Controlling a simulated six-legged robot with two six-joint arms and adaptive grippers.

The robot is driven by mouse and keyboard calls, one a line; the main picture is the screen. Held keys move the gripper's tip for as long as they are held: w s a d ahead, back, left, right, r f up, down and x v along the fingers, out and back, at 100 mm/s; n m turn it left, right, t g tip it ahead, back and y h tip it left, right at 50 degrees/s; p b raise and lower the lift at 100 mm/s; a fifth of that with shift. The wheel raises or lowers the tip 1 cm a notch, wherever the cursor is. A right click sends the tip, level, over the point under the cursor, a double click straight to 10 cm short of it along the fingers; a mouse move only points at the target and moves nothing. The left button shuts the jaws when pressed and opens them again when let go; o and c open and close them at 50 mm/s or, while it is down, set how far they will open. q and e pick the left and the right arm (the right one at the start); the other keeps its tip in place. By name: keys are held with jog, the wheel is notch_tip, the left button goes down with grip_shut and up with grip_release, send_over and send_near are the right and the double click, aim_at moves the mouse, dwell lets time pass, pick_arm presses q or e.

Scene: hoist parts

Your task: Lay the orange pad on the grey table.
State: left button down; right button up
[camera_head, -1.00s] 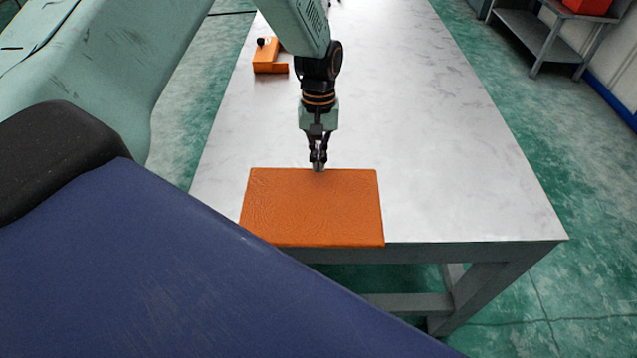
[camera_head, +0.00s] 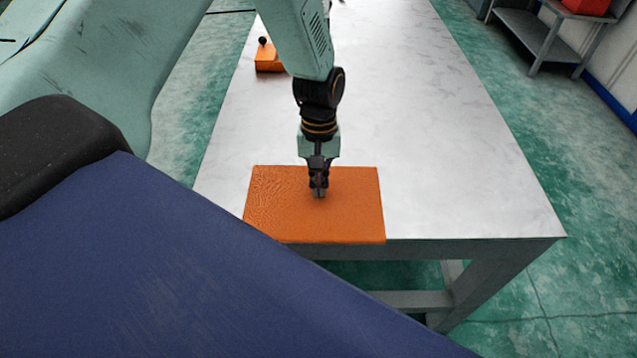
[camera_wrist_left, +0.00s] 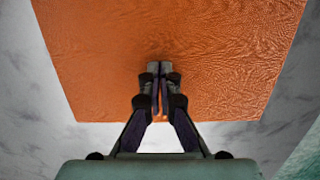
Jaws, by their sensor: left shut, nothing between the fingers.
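The orange pad (camera_head: 350,215) lies flat on the near end of the grey table (camera_head: 460,190), with its near edge along the table's front edge. Its near left corner is hidden behind a blue surface. My left gripper (camera_head: 319,194) is shut and empty over the pad's middle, towards its far edge. In the left wrist view the shut fingertips (camera_wrist_left: 160,68) are in front of the pad (camera_wrist_left: 100,60). I cannot tell whether they touch it. My right gripper is not in view.
An orange block with a black knob (camera_head: 268,58) stands at the table's far left edge, partly behind my left arm. The table's right side is clear. A grey shelf stand (camera_head: 535,35) with a red box (camera_head: 588,6) is at the far right.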

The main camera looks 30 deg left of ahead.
pick_arm(q)
jog(key=shift+f, duration=0.2)
jog(key=shift+w+a+r, duration=0.1)
jog(key=shift+w+a, duration=0.55)
jog(key=shift+w, duration=0.35)
jog(key=shift+w+a, duration=0.25)
jog(key=shift+w, duration=0.15)
